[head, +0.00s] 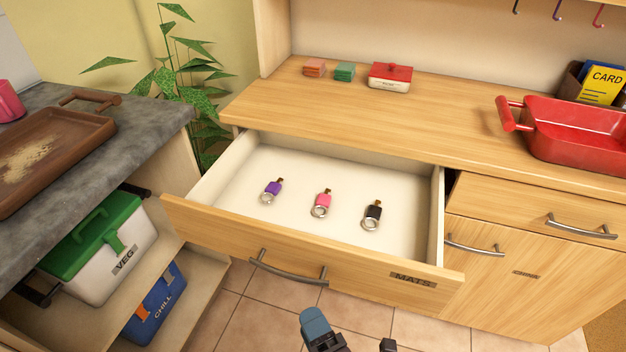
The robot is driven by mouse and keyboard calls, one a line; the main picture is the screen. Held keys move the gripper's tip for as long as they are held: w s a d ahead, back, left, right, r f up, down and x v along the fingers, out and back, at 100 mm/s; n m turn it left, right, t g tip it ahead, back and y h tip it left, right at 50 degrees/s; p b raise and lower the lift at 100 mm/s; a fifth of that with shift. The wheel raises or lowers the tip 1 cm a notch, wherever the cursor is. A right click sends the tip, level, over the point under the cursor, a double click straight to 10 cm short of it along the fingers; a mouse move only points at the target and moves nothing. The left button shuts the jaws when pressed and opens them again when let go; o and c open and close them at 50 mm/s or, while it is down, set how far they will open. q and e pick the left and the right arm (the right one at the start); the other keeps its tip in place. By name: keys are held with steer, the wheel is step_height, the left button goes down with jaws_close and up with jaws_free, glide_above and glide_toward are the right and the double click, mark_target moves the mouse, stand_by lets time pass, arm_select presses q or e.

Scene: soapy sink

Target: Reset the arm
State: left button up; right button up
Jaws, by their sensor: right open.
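My right gripper (352,338) shows at the bottom edge of the head view, below the open drawer's front. Its jaws are apart with nothing between them, and floor tiles show behind it. The rest of that arm is out of frame. My left gripper is not in view. The open drawer (313,268), labelled MATS, holds a purple key tag (272,188), a pink key tag (322,200) and a black key tag (374,211), each with a metal ring. They lie apart in a row on the white drawer bottom.
The drawer juts out in front of the wooden counter (400,120). On the counter are a red basin (575,130), a red-lidded box (390,77) and two small stacks. At left, a brown tray (60,140) rests on a grey worktop above a green-lidded VEG box (100,245).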

steer(key=d+f+m+g+h+p, duration=0.2)
steer(key=d+f+m+h, duration=0.25)
steer(key=d+m, duration=0.85)
arm_select(q)
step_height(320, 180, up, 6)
steer(key=p, duration=0.5)
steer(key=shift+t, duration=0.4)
arm_select(e)
steer(key=s+d+m+g+h, duration=0.3)
steer(key=s+d+m, duration=0.6)
steer(key=d, duration=0.5)
steer(key=shift+s+d+h, duration=0.2)
steer(key=shift+s+h, duration=0.15)
steer(key=shift+s, duration=0.5)
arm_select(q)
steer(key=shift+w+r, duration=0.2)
